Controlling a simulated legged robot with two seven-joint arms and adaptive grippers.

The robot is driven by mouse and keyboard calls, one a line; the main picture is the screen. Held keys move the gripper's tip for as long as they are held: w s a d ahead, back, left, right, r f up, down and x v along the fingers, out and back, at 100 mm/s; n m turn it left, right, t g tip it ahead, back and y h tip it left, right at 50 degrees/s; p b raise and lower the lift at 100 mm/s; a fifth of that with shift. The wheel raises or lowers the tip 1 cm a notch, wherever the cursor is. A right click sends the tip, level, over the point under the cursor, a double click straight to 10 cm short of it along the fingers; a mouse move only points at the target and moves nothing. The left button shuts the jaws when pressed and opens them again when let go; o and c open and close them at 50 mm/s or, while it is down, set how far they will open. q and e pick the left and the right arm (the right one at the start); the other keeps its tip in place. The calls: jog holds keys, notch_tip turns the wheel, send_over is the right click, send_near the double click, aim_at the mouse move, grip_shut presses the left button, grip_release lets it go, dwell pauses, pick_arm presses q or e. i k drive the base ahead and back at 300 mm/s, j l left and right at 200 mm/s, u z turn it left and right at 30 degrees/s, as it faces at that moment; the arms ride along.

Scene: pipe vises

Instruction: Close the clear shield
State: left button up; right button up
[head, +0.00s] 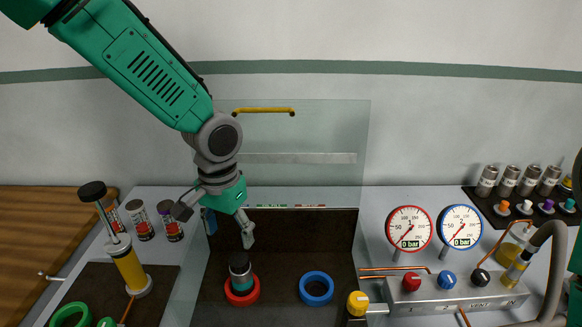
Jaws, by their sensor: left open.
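The clear shield (325,132) stands raised and upright at the back of the dark bay, against the wall. A yellow handle (263,111) runs along its top edge, and a pale strip crosses its middle. My left gripper (215,224) hangs in front of the shield's lower left part, pointing down with its fingers spread and nothing between them. It is below the handle and apart from it. My left forearm and wrist cover the shield's left edge. My right gripper is out of the picture.
In the bay (285,235) stand a red ring (242,298) holding a dark and teal cylinder (240,272), and an empty blue ring (316,288). A yellow hand pump (128,268) stands left. Two gauges (409,229) and a valve block (452,292) stand right.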

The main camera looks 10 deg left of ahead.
aim_at(307, 158)
jog(key=k, duration=1)
